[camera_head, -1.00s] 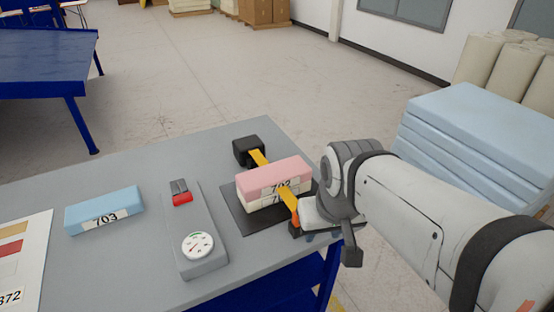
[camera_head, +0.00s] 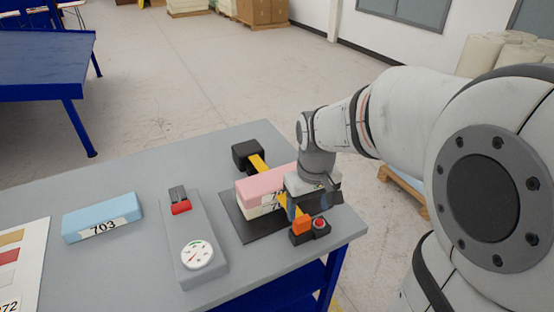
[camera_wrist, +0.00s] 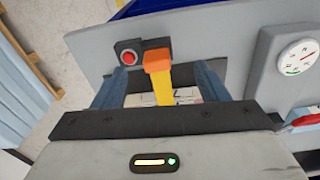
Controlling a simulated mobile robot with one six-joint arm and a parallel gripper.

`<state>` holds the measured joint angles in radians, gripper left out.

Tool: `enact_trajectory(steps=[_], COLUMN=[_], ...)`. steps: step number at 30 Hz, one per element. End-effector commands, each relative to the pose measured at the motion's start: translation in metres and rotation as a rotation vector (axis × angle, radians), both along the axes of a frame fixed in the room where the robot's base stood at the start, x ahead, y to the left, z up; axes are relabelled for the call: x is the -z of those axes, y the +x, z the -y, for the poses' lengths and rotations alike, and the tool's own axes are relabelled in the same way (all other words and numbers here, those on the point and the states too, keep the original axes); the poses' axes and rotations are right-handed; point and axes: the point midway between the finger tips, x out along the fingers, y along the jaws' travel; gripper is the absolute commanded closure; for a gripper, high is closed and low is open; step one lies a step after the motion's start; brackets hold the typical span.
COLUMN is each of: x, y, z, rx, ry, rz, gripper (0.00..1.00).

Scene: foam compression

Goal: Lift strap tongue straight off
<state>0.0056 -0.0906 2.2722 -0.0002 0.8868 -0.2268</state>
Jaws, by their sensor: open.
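The orange strap tongue (camera_head: 301,225) is at the near end of a yellow strap (camera_head: 257,161), beside a dark buckle block with a red button (camera_head: 320,224). The strap runs over a pink foam block (camera_head: 262,184) stacked on a white one. In the wrist view, the orange tongue (camera_wrist: 157,61) and yellow strap lie between my two blue fingers. My gripper (camera_wrist: 163,70) is open and empty, with a finger on each side. In the head view it hangs over the near end of the foam and hides part of it. I cannot tell its exact height above the tongue.
A gauge device with a dial (camera_head: 197,254) and red switch stands left of the foam on the grey table (camera_head: 140,265). A blue foam block (camera_head: 103,214) labelled 703 lies farther left. A black anchor block (camera_head: 250,153) holds the strap's far end.

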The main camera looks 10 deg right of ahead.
Motion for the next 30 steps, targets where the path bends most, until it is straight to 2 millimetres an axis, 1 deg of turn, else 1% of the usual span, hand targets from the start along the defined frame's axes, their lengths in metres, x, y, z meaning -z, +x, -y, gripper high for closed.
enact_trajectory(steps=[1,3,7,19,25,30], x=[0.008,0.016,0.026,0.067,0.096,0.107], y=[0.011,0.021,0.033,0.036,0.038,0.038], z=[0.0,-0.001,-0.001,0.0,0.001,0.001], rx=[-0.022,-0.049,-0.08,-0.09,-0.091,-0.091], ry=[-0.001,-0.002,-0.003,-0.002,-0.003,-0.003], rz=[-0.025,-0.045,-0.068,-0.078,-0.078,-0.074], gripper=[0.33,0.33,0.33,0.33,0.33,0.33])
